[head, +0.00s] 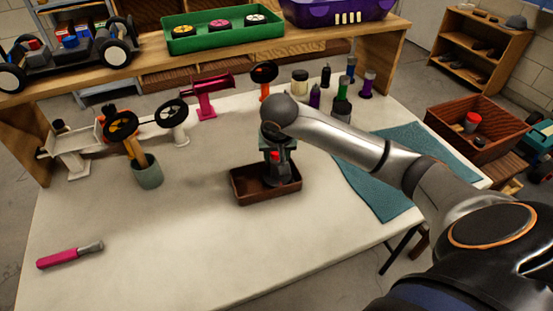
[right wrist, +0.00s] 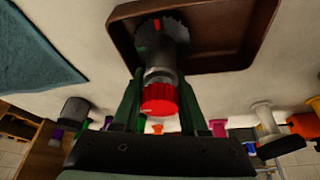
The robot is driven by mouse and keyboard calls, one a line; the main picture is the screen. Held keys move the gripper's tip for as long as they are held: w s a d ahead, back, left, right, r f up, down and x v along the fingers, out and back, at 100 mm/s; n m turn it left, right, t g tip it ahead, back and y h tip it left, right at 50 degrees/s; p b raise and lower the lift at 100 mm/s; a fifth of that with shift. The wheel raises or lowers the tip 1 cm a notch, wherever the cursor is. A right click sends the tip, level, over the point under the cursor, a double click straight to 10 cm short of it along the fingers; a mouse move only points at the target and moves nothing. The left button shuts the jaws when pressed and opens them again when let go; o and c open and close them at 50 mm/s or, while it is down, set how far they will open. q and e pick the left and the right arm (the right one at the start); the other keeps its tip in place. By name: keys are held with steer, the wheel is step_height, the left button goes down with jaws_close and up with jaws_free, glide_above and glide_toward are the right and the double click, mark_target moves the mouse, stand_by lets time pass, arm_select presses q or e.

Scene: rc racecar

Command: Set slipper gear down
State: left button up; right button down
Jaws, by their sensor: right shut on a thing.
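My right gripper (head: 277,148) is shut on the slipper gear (head: 279,176), a dark grey stepped cylinder with a red end. The right wrist view shows the gear (right wrist: 163,45) with its toothed wide end away from me and its red end between the fingers (right wrist: 160,100). The gear is upright, at the brown tray (head: 248,197). Its lower end shows against the tray floor, but I cannot tell whether it touches. The tray (right wrist: 225,66) also shows in the right wrist view. My left gripper is out of view.
A grey-green cup (head: 147,172) and stands with wheels are left of the tray. A pink-handled tool (head: 65,256) lies at front left. Bottles (head: 342,100) stand behind the arm, and a teal mat (head: 365,190) lies right.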

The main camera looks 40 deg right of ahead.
steer(key=shift+f, duration=0.4)
steer(key=shift+f, duration=0.1)
steer(key=shift+c, duration=2.2)
jaws_free()
steer(key=shift+r, duration=0.25)
steer(key=p+v, duration=0.1)
steer(key=v, duration=1)
steer(key=shift+s+a+r, duration=0.2)
steer(key=shift+r, duration=0.1)
